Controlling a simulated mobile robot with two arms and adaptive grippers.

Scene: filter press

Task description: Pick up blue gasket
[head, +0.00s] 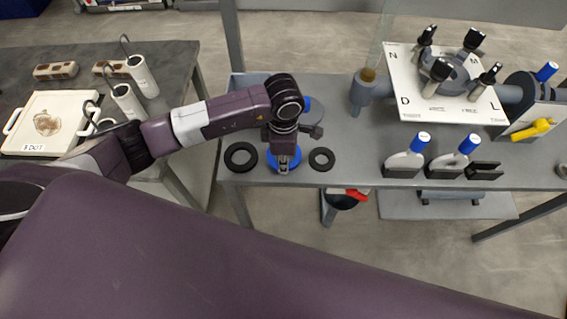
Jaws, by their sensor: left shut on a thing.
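The blue gasket (271,158) is a flat ring near the front edge of the grey bench, between two black rings. My left gripper (283,168) points down over it and is shut on it, hiding its middle. I cannot tell whether the gasket touches the bench or is lifted. My right gripper is not in view.
A larger black ring (240,156) lies left of the gasket and a smaller black ring (321,159) lies right. The filter press (440,85) stands at the right, with several blue-capped handles (404,160) in front. A white tray (50,122) is on the left table.

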